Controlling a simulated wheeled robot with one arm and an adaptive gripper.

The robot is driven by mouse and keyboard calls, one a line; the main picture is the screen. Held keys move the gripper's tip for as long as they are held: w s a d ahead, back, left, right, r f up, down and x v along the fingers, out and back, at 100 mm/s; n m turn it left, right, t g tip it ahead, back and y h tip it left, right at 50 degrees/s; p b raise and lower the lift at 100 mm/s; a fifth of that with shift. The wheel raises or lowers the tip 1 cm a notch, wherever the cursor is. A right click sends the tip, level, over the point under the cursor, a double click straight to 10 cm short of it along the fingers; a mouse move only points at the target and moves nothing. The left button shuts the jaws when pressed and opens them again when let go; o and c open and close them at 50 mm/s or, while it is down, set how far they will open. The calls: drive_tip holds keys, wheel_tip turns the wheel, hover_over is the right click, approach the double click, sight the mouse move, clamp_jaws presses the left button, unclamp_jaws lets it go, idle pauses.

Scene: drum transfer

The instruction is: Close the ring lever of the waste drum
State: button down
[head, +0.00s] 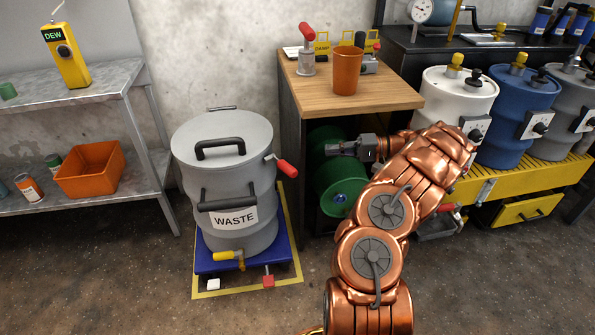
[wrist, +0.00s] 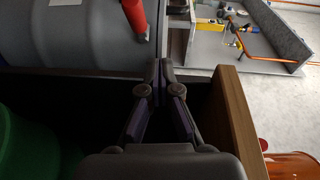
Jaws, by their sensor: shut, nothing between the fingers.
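The grey waste drum (head: 230,195) stands upright with its lid (head: 215,132) on. The red-handled ring lever (head: 286,168) sticks out from the rim on the drum's right side. My gripper (head: 329,149) is to the right of the lever, pointing left towards the drum, apart from it. In the wrist view the shut, empty fingers (wrist: 161,66) point at the gap beside the drum (wrist: 75,32). The red lever handle (wrist: 134,16) shows just beyond the fingertips, slightly to the left. Whether the lever's inner end sits on the ring is too small to tell.
A wood-topped cabinet (head: 345,93) with an orange cup (head: 346,72) stands right of the drum, with a green drum (head: 338,180) under it. The drum rests on a blue platform (head: 246,258). A steel shelf (head: 70,98) is at left. The front floor is clear.

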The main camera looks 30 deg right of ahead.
drive_tip(key=d+f+t, duration=0.1)
drive_tip(key=d+f, duration=0.2)
drive_tip(key=d, duration=0.1)
drive_tip(key=b, duration=0.5)
approach(283, 166)
drive_tip(key=shift+m, duration=0.3)
drive_tip(key=shift+w+a+f, duration=0.15)
drive_tip(key=shift+w+a, duration=0.3)
drive_tip(key=shift+w, duration=0.35)
drive_tip(key=shift+w+a+f, duration=0.15)
drive_tip(key=shift+w+a, duration=0.25)
drive_tip(key=shift+w, duration=0.4)
drive_tip(key=shift+w+a+f, duration=0.15)
drive_tip(key=shift+w+a, duration=0.3)
drive_tip(key=shift+w, duration=0.3)
drive_tip(key=shift+a, duration=0.2)
